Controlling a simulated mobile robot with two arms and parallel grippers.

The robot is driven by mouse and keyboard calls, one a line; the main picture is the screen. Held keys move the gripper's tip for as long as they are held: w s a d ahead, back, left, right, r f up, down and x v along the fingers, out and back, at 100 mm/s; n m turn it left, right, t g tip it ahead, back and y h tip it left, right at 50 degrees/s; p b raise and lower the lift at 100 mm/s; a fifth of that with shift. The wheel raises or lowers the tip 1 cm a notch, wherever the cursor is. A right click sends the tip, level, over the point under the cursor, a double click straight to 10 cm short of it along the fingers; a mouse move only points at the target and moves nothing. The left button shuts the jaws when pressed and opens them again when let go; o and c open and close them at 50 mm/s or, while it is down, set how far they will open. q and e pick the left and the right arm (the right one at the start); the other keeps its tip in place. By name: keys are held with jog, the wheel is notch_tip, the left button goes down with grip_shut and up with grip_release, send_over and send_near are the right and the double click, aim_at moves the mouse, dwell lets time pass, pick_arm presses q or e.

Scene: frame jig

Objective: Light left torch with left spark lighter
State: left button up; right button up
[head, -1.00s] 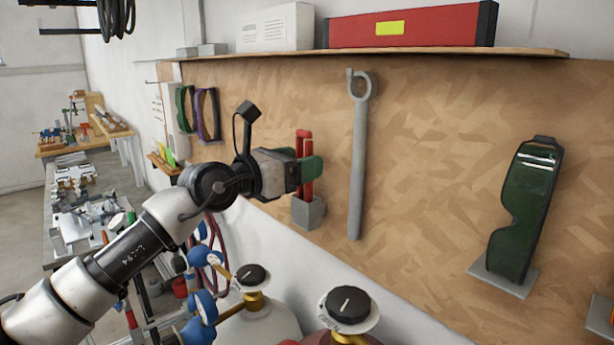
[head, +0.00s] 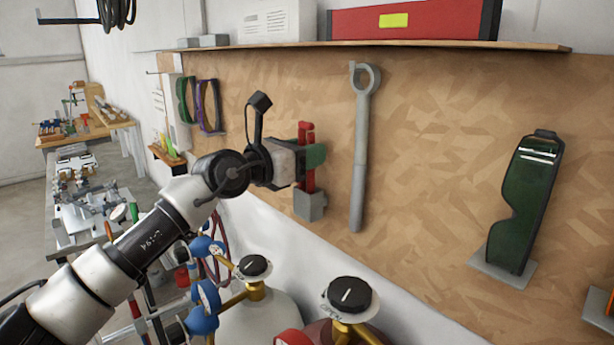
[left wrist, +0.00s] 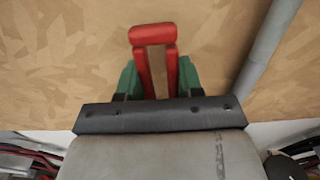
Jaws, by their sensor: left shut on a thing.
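The spark lighter (head: 309,180) is a red U-shaped handle. It stands upright at a grey block holder (head: 310,205) on the brown wall panel; its lower end is hidden. My left gripper (head: 308,158), with green finger pads, is shut on the lighter. In the left wrist view the lighter's red loop (left wrist: 152,35) sticks up between the green fingers (left wrist: 157,80). I cannot make out a torch. My right gripper is not in view.
A grey wrench (head: 361,150) hangs just right of the lighter, and green goggles (head: 522,200) farther right. A shelf (head: 400,45) runs above. Gas cylinders with black valve knobs (head: 349,293) and blue-cased gauges (head: 204,293) stand below. A cluttered bench (head: 85,210) is at left.

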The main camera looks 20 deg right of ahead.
pick_arm(q)
jog(key=shift+c, duration=0.3)
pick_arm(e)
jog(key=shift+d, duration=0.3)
pick_arm(q)
jog(key=shift+r, duration=0.1)
jog(key=shift+r+p, duration=1.6)
jog(key=shift+r, duration=1.6)
jog(key=b+v, duration=1)
jog(key=v, duration=0.1)
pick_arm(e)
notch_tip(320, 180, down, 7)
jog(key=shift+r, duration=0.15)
pick_arm(q)
jog(key=shift+a, duration=0.1)
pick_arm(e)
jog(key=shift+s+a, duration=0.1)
